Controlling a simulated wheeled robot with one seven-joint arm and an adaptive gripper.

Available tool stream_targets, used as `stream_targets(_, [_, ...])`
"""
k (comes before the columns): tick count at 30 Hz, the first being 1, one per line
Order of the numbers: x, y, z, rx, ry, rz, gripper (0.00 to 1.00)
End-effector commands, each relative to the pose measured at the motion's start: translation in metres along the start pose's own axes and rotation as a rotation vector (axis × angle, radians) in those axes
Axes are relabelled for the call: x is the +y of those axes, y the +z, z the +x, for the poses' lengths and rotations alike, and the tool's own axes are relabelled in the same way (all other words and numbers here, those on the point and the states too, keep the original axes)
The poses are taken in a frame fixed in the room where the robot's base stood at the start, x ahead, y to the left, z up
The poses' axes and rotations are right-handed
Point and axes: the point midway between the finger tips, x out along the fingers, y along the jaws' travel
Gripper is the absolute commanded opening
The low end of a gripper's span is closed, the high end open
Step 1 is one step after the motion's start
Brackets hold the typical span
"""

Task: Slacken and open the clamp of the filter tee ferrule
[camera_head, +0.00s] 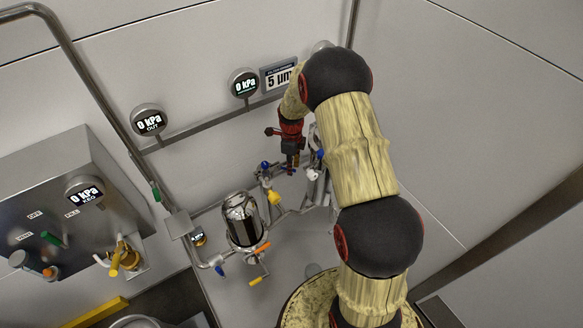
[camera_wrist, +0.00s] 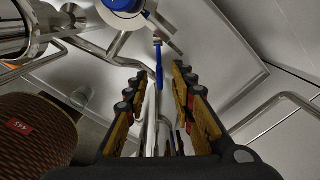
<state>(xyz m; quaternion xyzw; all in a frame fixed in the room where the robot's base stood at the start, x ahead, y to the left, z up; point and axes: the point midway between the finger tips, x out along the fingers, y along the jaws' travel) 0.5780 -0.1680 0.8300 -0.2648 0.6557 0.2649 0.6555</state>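My gripper (camera_wrist: 160,78) is open in the wrist view, its two yellow and black fingers apart. A blue lever (camera_wrist: 159,62) and a thin steel pipe (camera_wrist: 150,115) show between and beyond the fingers; I cannot tell whether they touch. A steel ring with a knob-like end (camera_wrist: 72,18) sits around pipework at the top left and may be a ferrule clamp; I cannot tell whether it is the filter tee's. In the head view my gripper (camera_head: 290,148) is small and dark, beside steel fittings (camera_head: 315,138) near the wall. My arm partly hides those fittings.
A shiny steel vessel (camera_head: 243,219) with orange and yellow handles stands left of my arm. Gauges (camera_head: 149,120) and a 5 µm sign (camera_head: 279,76) are on the wall. A control box (camera_head: 65,200) is at the left. A brown patterned cylinder (camera_wrist: 38,150) is close left of my gripper.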

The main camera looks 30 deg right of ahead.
Motion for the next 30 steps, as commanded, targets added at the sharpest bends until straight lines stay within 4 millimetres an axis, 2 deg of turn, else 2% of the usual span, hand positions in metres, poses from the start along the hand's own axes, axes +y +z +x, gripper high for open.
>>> stream_targets(10, [-0.0001,0.0001,0.0042,0.0,0.0,-0.001,0.25])
stream_targets(23, [0.0,0.0,0.0042,0.0,0.0,-0.001,0.01])
stream_targets(30, [0.0,0.0,0.0042,0.0,0.0,-0.001,0.0])
